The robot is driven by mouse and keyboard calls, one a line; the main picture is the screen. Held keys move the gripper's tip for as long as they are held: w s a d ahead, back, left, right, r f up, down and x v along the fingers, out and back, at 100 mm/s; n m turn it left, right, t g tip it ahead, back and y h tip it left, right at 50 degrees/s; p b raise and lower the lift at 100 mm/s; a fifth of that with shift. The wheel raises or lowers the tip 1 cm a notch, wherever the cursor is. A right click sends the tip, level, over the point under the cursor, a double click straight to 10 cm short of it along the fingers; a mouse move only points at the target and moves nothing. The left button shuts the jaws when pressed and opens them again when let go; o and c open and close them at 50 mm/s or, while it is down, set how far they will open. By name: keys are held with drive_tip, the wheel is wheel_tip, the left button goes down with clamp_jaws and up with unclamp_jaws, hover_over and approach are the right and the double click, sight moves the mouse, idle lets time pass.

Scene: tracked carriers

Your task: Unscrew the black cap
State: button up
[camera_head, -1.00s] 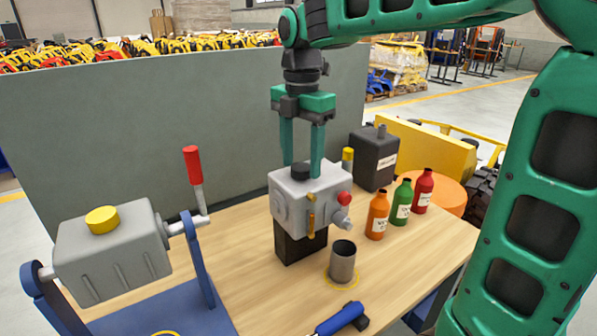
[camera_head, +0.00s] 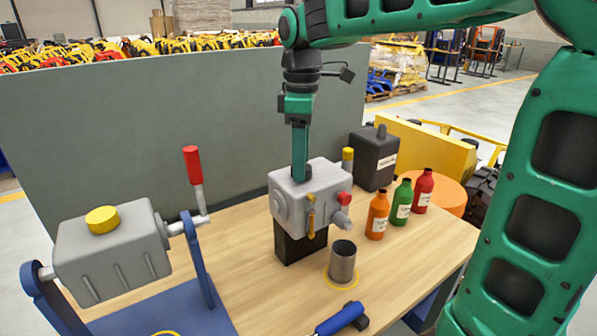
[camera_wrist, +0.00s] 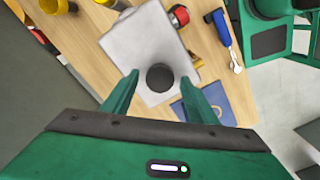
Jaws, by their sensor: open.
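The black cap (camera_wrist: 160,77) sits on top of the grey box-shaped housing (camera_head: 327,179), which stands on a black block on the table. In the wrist view the cap lies between the tips of my open gripper (camera_wrist: 160,82), with a gap on both sides. In the head view my gripper (camera_head: 299,178) points straight down at the cap, its fingers one behind the other. The near finger partly hides the cap (camera_head: 307,173). I cannot tell whether the fingertips reach down to the cap's height.
A red knob (camera_head: 344,198) and a yellow lever are on the housing. A metal cup (camera_head: 342,262) stands in front. Orange (camera_head: 377,215), green and red bottles and a black canister (camera_head: 374,160) stand right. A grey tank (camera_head: 112,253) with yellow cap is left. A blue-handled tool (camera_head: 340,319) lies in front.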

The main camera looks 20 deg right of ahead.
drive_tip(key=m, duration=0.7)
drive_tip(key=shift+c, duration=0.7)
drive_tip(key=c, duration=0.7)
drive_tip(key=n, duration=0.6)
drive_tip(key=shift+r+n, duration=0.25)
drive_tip(key=shift+n, duration=1.05)
